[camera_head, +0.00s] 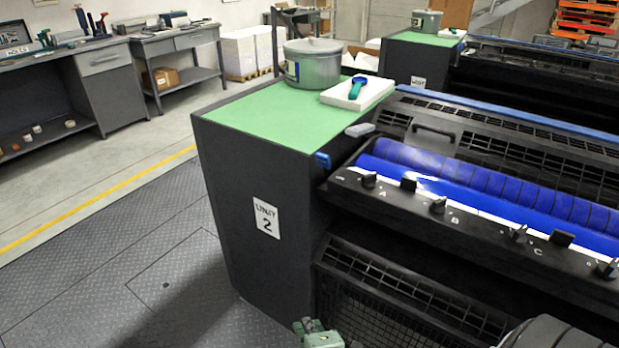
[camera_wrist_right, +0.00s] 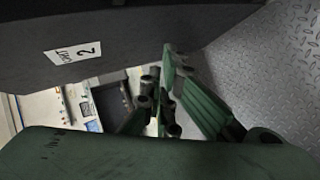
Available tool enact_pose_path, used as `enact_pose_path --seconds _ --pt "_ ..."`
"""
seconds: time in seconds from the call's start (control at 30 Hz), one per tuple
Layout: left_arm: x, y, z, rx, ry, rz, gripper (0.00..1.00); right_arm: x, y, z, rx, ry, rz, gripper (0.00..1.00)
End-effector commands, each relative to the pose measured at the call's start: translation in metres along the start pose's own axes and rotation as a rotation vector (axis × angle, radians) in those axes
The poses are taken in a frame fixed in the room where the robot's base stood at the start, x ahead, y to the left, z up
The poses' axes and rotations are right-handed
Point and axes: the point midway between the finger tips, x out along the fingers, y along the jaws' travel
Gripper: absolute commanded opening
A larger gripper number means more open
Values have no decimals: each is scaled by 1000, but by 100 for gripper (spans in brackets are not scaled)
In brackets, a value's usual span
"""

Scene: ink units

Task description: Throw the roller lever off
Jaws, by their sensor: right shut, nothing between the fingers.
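The dark press unit has a white "UNIT 2" label (camera_head: 267,217) on its end panel. A grey lever-like handle (camera_head: 360,130) sits at the corner of the unit's top, and a blue tab (camera_head: 323,160) sits just below it. I cannot tell which of these is the roller lever. Blue rollers (camera_head: 480,190) lie behind a black rail with knobs (camera_head: 438,206) marked with letters. My green right gripper (camera_head: 308,327) is low at the bottom edge, in front of the unit and well below the handle. It is shut and empty, also in the right wrist view (camera_wrist_right: 165,95). My left gripper is out of view.
A wire-mesh guard (camera_head: 390,300) fills the lower front. The plate floor (camera_head: 120,260) at left is clear. A second similar unit stands behind.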

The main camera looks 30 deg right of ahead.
Motion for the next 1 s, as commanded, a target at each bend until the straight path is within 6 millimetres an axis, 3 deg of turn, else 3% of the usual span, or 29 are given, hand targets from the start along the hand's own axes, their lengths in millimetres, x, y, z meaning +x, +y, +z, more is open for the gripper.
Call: enact_pose_path --seconds 0.03,0.1,0.2,0.33,0.4,0.53,0.83,1.0 --pt "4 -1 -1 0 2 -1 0 -6 61 -11 -81 7 138 0" --pt "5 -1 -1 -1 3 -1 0 -24 135 -21 -184 -8 306 0" --pt "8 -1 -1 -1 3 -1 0 -59 217 -30 -294 -49 507 0" --pt "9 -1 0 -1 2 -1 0 -101 282 -35 -380 -104 679 0" --pt "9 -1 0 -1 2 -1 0 -115 301 -36 -404 -123 729 0" --pt "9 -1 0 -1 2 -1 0 -125 313 -37 -421 -138 764 0" --pt "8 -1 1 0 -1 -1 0 -124 314 -37 -420 -137 763 0" --pt "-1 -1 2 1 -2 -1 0 -114 327 -38 -419 -138 764 0"
